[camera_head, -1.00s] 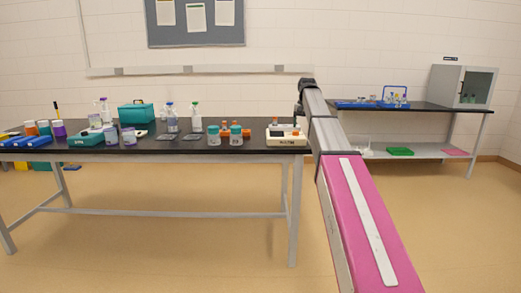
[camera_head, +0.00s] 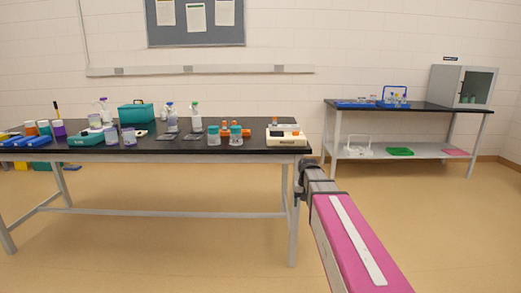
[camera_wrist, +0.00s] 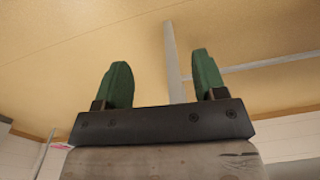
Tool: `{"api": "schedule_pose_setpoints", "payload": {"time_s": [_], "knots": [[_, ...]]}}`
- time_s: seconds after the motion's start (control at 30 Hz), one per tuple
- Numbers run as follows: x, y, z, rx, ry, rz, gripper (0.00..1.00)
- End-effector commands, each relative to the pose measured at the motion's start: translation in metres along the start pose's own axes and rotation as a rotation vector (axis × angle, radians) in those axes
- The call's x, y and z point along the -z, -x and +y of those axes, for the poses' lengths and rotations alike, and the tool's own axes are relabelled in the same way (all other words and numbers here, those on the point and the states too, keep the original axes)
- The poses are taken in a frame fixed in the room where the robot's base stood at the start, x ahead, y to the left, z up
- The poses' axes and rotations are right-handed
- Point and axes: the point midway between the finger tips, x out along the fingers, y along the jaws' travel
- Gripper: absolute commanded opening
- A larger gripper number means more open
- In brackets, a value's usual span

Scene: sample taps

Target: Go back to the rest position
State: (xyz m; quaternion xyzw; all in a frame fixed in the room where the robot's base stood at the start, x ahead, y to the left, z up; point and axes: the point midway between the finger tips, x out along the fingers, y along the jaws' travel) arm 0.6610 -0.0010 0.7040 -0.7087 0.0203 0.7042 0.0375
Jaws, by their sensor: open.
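My gripper (camera_wrist: 162,84) shows in the wrist view with its two green fingers apart and nothing between them. Behind the fingers are the tan floor and a pale table leg (camera_wrist: 173,60). In the head view my pink and grey arm reaches forward at the lower right, and its dark end (camera_head: 303,180) is beside the right end of the black-topped table (camera_head: 200,143), lower than the tabletop. The fingers are too small to make out in the head view.
The table holds a cream device (camera_head: 286,138), lidded jars (camera_head: 214,136), spray bottles, a teal box (camera_head: 136,113) and blue trays at the left. A second bench (camera_head: 430,106) with a grey cabinet (camera_head: 463,86) stands at the back right. Open floor lies between them.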

Motion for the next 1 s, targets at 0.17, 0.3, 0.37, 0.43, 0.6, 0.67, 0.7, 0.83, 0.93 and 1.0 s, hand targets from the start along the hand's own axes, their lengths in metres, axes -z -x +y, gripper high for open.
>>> {"api": "schedule_pose_setpoints", "payload": {"time_s": [0.17,0.3,0.37,0.43,0.6,0.67,0.7,0.83,0.93,1.0], "knots": [[-0.069,-0.055,0.006,-0.008,0.027,-0.004,0.64],[-0.117,-0.088,0.011,-0.015,0.047,-0.005,0.64],[-0.135,-0.100,0.012,-0.017,0.056,-0.004,0.64],[-0.153,-0.111,0.014,-0.020,0.065,-0.003,0.64],[-0.180,-0.126,0.017,-0.024,0.078,-0.002,0.64],[-0.183,-0.128,0.017,-0.024,0.081,-0.001,0.64],[-0.184,-0.129,0.017,-0.024,0.082,0.000,0.64],[-0.184,-0.130,0.017,-0.024,0.083,0.001,0.64],[-0.184,-0.130,0.017,-0.024,0.082,0.001,0.64],[-0.184,-0.130,0.017,-0.024,0.082,0.000,0.64]]}}
